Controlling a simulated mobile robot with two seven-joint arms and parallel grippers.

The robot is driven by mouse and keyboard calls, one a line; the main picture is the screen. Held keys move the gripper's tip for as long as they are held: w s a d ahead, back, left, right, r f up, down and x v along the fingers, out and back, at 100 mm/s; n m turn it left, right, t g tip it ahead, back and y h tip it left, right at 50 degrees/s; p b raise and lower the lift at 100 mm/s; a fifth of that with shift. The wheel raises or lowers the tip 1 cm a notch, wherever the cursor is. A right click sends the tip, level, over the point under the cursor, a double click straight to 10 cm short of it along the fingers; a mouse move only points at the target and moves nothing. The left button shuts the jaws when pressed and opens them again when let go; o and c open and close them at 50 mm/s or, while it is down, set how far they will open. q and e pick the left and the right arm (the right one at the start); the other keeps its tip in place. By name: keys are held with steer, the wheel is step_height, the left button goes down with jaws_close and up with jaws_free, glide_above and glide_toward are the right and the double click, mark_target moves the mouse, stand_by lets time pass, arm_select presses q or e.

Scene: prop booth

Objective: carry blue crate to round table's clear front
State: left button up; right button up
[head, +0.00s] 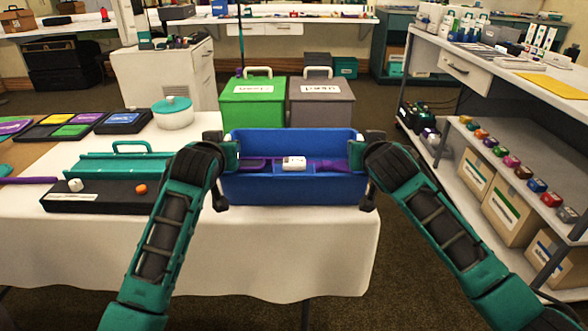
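The blue crate (290,190) is straight ahead of me, level, at the right end of the white-clothed table (290,250). I cannot tell whether its base touches the cloth. Inside it lie a dark purple item and a small white labelled item (294,163). My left gripper (232,156) is at the crate's left end wall and my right gripper (357,154) at its right end wall. Both appear shut on these walls, with their fingertips partly hidden. No table in view is clearly round.
On the table left of the crate are a black tray (100,197) with a white and an orange die, a teal toolbox-like holder (125,165) and a lidded pot (173,113). Green (252,103) and grey (321,103) bins stand behind. Shelving (500,200) lines the right; carpet (420,260) lies between.

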arm_select(q)
jaws_close()
arm_select(e)
jaws_close()
arm_select(q)
steer(key=shift+r, duration=0.1)
arm_select(e)
steer(key=shift+r, duration=0.1)
